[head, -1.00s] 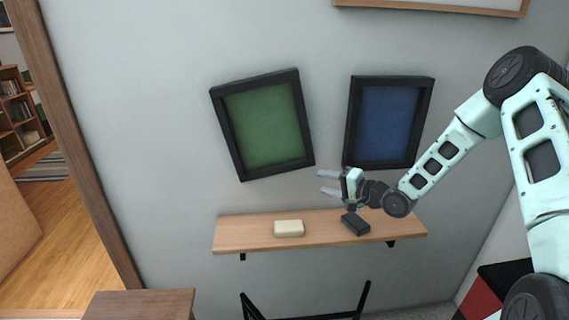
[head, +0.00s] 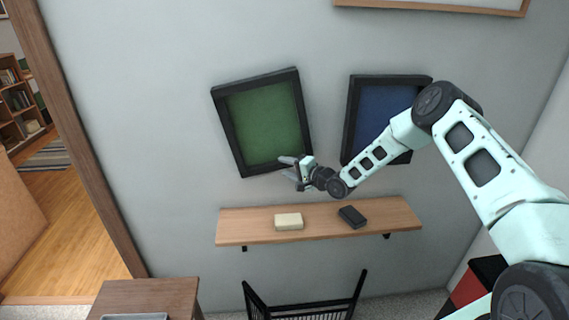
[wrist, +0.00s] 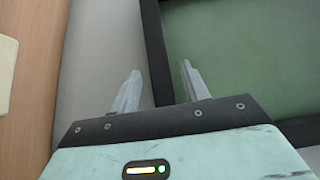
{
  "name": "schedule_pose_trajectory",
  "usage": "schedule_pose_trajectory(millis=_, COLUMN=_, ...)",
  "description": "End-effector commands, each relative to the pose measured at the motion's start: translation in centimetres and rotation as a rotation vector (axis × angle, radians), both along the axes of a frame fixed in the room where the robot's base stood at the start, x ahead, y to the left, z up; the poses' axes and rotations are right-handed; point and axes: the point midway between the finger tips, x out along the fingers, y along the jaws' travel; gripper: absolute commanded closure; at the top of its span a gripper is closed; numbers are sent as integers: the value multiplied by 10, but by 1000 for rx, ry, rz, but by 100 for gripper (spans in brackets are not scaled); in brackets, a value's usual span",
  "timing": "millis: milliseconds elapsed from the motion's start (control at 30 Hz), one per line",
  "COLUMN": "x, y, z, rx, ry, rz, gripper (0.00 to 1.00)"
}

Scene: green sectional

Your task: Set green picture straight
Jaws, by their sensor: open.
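The green picture (head: 265,122) hangs on the wall in a black frame, tilted so that its top leans to the left. My gripper (head: 283,166) is at the frame's lower right corner in the head view. In the wrist view my gripper (wrist: 158,85) is open, with the black frame edge of the green picture (wrist: 230,60) running between and beyond the two fingers. One finger is over the grey wall and the other over the picture's side. I cannot tell whether either finger touches the frame.
A blue picture (head: 375,115) in a black frame hangs to the right, partly behind my arm. A wooden shelf (head: 330,222) below holds a cream block (head: 289,221) and a black block (head: 352,216). A black rack (head: 305,305) and a wooden table (head: 145,295) stand lower down.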

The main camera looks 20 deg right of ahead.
Motion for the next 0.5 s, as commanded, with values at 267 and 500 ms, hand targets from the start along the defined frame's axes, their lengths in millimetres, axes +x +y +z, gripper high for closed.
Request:
schedule_pose_trajectory(millis=267, x=13, y=8, z=-3, rx=-1, ry=1, rz=0, gripper=55)
schedule_pose_trajectory(millis=500, x=14, y=8, z=-3, rx=-1, ry=0, rz=0, gripper=55)
